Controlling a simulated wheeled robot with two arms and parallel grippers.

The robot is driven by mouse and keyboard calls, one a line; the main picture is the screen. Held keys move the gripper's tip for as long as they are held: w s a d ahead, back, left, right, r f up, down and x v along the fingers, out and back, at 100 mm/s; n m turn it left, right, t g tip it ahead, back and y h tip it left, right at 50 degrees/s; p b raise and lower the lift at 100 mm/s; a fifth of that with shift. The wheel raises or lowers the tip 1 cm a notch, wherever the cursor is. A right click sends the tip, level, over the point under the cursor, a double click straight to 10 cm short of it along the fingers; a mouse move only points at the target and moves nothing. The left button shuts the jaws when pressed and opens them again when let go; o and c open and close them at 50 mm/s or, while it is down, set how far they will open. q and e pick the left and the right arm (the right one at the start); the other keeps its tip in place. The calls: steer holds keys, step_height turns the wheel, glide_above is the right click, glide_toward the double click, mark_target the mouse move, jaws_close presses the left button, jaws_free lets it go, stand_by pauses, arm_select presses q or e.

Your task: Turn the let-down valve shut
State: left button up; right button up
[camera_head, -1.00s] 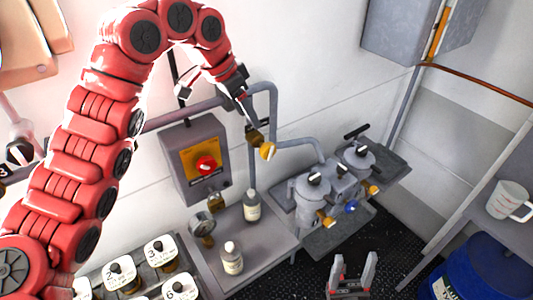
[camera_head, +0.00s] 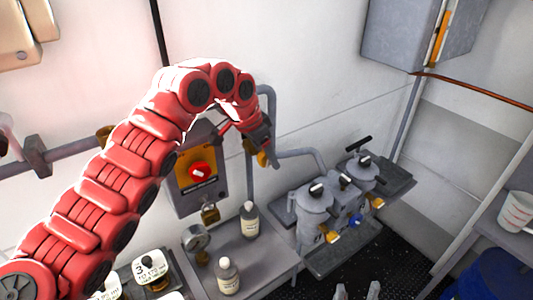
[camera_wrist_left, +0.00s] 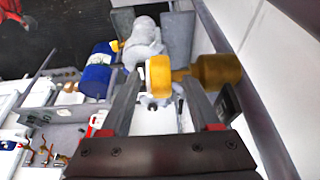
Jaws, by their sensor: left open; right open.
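A brass valve with a yellow knob (camera_head: 262,158) sits on the grey pipe, right of the panel with the red knob; I take it as the let-down valve. My left gripper (camera_head: 267,145) is at this valve, and the arm hides part of it. In the left wrist view the yellow knob (camera_wrist_left: 160,75) shows between the tips of my open left fingers (camera_wrist_left: 158,82), with the brass body (camera_wrist_left: 215,71) to its right. I cannot tell whether the fingers touch the knob. My right gripper (camera_head: 356,292) shows only its spread fingertips at the bottom edge.
The panel with a red knob (camera_head: 200,171) is on the wall behind my left arm. Two bottles (camera_head: 249,220) and a gauge (camera_head: 196,239) stand on the bench below. Grey filter housings (camera_head: 315,208) stand to the right. A mug (camera_head: 515,212) is at the far right.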

arm_select(q)
jaws_close()
steer(key=shift+d, duration=0.1)
steer(key=shift+d, duration=0.1)
steer(key=shift+w+r+g+y, duration=0.1)
steer(key=shift+r+g+y, duration=0.1)
steer(key=shift+g+y, duration=0.25)
steer(key=shift+y, duration=0.35)
steer(key=g+y+p, duration=0.1)
steer(key=p, duration=0.5)
steer(key=g+y+p, duration=0.1)
steer(key=p, duration=0.5)
steer(key=shift+w+d+r+y+p, duration=0.15)
steer(key=shift+d+r+y+p, duration=0.05)
steer(key=shift+r+y+p, duration=0.2)
steer(key=shift+a+f+g+p, duration=0.1)
steer(key=shift+f+g+p, duration=0.15)
steer(key=shift+f+p, duration=0.15)
steer(key=shift+f, duration=0.2)
